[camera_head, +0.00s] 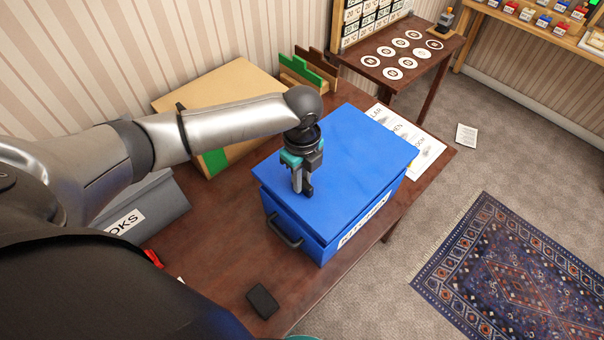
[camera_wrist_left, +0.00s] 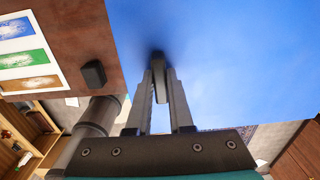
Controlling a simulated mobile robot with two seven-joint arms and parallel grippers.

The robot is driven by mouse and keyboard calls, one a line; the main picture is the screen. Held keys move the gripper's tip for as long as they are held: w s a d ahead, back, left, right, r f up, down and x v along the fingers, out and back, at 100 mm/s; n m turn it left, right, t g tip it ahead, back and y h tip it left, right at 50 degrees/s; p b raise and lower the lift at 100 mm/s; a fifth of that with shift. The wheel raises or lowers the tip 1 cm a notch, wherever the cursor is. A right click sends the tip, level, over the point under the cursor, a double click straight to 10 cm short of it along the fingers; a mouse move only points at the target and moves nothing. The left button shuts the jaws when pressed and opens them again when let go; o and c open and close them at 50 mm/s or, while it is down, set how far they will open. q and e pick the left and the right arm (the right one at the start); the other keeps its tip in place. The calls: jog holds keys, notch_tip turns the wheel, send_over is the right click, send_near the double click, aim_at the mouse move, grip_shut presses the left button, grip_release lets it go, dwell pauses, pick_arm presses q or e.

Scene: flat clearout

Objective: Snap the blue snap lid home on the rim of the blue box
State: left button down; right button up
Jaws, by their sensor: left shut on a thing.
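The blue snap lid (camera_head: 345,145) lies over the top of the blue box (camera_head: 295,225) on the brown table. The box has a dark handle (camera_head: 284,232) on its near left side and a white label on its right side. I cannot tell whether the lid's edge is fully seated on the rim. My left gripper (camera_head: 303,188) points down at the near left part of the lid. In the left wrist view its fingers (camera_wrist_left: 158,75) close around a small dark piece against the blue lid (camera_wrist_left: 230,50). My right gripper is not in view.
A grey box (camera_head: 150,208) stands at the left under my arm. A cardboard-coloured box (camera_head: 230,90) is behind. A small black block (camera_head: 262,301) lies near the table's front edge. Printed sheets (camera_head: 425,155) lie beyond the blue box.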

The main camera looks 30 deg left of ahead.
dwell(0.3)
pick_arm(q)
jog(key=shift+r+p, duration=0.15)
jog(key=shift+p, duration=0.4)
jog(key=shift+f+b, duration=1.15)
jog(key=shift+f, duration=1.5)
jog(key=shift+p, duration=0.9)
jog(key=shift+f+b, duration=0.6)
jog(key=shift+f, duration=0.5)
jog(key=c, duration=0.7)
grip_release()
jog(key=shift+c, duration=0.2)
notch_tip(320, 180, up, 15)
jog(key=shift+r+p, duration=0.15)
jog(key=shift+p, duration=0.5)
